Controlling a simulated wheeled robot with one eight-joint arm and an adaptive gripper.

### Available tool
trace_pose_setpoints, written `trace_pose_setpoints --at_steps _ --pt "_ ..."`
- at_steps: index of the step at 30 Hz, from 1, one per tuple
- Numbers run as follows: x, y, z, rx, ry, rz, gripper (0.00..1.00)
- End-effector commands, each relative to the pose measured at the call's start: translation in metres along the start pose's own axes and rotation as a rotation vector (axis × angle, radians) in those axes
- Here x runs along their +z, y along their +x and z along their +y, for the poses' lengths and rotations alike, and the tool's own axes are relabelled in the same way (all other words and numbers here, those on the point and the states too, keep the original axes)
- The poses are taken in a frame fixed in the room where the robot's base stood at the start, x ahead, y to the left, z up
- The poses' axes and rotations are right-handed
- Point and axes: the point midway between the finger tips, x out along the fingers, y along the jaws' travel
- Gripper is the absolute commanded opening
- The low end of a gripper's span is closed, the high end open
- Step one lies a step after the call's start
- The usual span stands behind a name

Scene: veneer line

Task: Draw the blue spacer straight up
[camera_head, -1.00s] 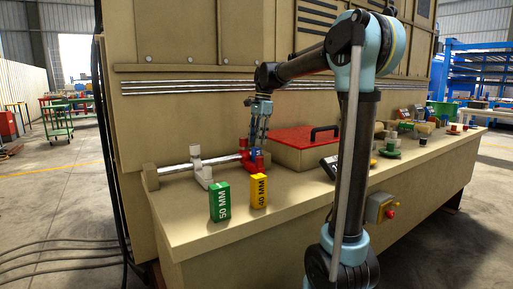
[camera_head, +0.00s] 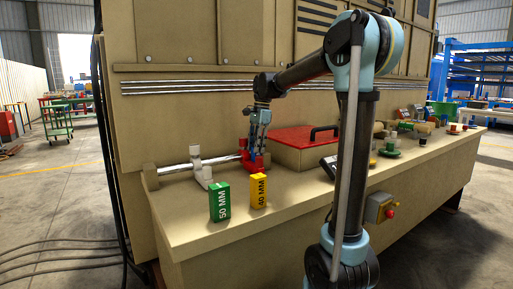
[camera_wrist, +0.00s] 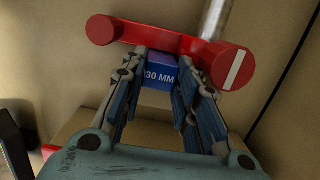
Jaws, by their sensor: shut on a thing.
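The blue spacer (camera_wrist: 159,75), marked 30 MM, shows in the wrist view between the two fingers of my gripper (camera_wrist: 158,62). The fingers are shut on its sides. The spacer sits close against a red fitting (camera_wrist: 160,37) with round ends; I cannot tell whether they touch. In the head view my gripper (camera_head: 257,150) points down at the red fitting on the bench, beside the metal bar. There the fingers and the fitting mostly hide the spacer.
A white fitting (camera_head: 202,172) stands left of the red one on the metal bar (camera_head: 175,167). A green 50 MM block (camera_head: 219,202) and a yellow 40 MM block (camera_head: 259,190) stand in front. A red-lidded box (camera_head: 301,153) with a black handle is close on the right.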

Motion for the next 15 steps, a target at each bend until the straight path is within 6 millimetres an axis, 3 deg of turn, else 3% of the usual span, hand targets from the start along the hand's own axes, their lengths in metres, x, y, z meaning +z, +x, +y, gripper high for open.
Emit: trace_pose_setpoints --at_steps 15 --pt "0.003 -0.017 -0.001 -0.001 -0.001 0.000 0.00"
